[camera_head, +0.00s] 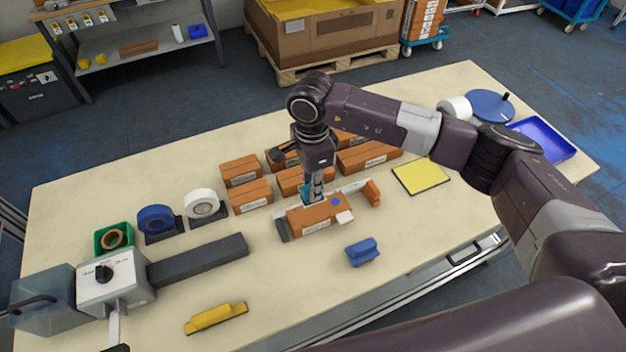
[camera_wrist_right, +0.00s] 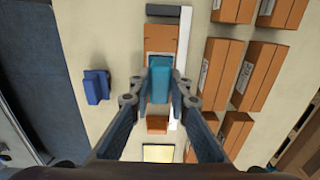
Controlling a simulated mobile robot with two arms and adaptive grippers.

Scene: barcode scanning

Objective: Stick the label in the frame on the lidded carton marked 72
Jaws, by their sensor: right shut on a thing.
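A brown carton (camera_head: 308,222) lies at the middle of the table, between a dark stop (camera_head: 282,230) and an orange block (camera_head: 373,193), in front of a white rail (camera_head: 350,187). A white patch (camera_head: 344,217) and a blue spot (camera_head: 336,201) show at its right end. It also shows in the right wrist view (camera_wrist_right: 160,38). The number on it is too small to read. My right gripper (camera_head: 314,190) points down over the carton and is shut on a small teal piece (camera_wrist_right: 160,82). I cannot tell whether that piece touches the carton. My left gripper is not in view.
Several brown cartons (camera_head: 250,195) stand behind the rail. A yellow pad (camera_head: 421,176) lies to the right and a blue block (camera_head: 362,251) in front. Tape rolls (camera_head: 202,204), a grey bar (camera_head: 198,261) and a yellow block (camera_head: 216,317) are at left.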

